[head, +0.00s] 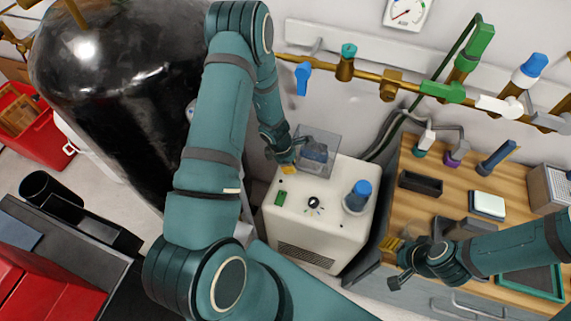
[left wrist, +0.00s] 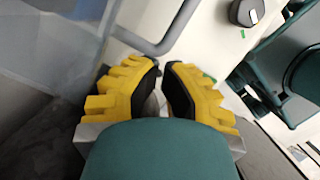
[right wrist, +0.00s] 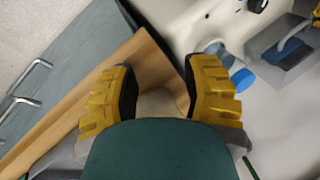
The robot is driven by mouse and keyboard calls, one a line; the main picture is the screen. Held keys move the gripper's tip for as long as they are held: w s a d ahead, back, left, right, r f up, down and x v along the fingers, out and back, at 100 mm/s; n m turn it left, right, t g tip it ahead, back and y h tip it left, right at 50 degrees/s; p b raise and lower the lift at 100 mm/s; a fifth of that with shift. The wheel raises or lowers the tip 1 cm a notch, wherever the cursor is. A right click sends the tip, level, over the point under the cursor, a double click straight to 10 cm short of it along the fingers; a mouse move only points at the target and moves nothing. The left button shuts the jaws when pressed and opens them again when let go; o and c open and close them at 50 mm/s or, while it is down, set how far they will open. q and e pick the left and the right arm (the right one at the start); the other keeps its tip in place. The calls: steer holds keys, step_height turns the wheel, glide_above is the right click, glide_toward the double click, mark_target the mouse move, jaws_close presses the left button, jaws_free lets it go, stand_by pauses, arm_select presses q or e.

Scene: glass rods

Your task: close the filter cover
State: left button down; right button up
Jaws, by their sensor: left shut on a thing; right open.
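The filter cover (head: 320,143) is a clear, grey-tinted box-like part at the back top of the white machine (head: 322,232). Its clear wall also shows at the left of the left wrist view (left wrist: 50,45) and at the upper right of the right wrist view (right wrist: 275,40). My left gripper (head: 287,168) is at the cover's front left. Its yellow fingers (left wrist: 163,85) are nearly together, with a narrow gap; the gripped part is mostly hidden. My right gripper (head: 398,263) is open and empty, right of the machine by the bench's front edge. I cannot tell the cover's exact angle.
A blue-capped bottle (head: 357,196) and a black knob (head: 313,202) are on the machine top. The wooden bench (head: 420,210) at right holds a black tray (head: 421,183) and a white-topped block (head: 487,204). A brass pipe with valves (head: 392,86) runs along the wall.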

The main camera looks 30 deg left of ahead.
arm_select(q)
steer(key=shift+r, duration=0.1)
arm_select(e)
steer(key=shift+r, duration=0.1)
stand_by(0.4)
arm_select(q)
steer(key=p+v, duration=0.7)
steer(key=v, duration=0.2)
steer(key=shift+s+d+r+p, duration=0.15)
steer(key=shift+s+r+p, duration=0.1)
steer(key=shift+r+p, duration=0.2)
arm_select(e)
steer(key=w+v, duration=0.1)
steer(key=v, duration=0.7)
steer(key=shift+w+a+r, duration=0.35)
steer(key=shift+r, duration=0.2)
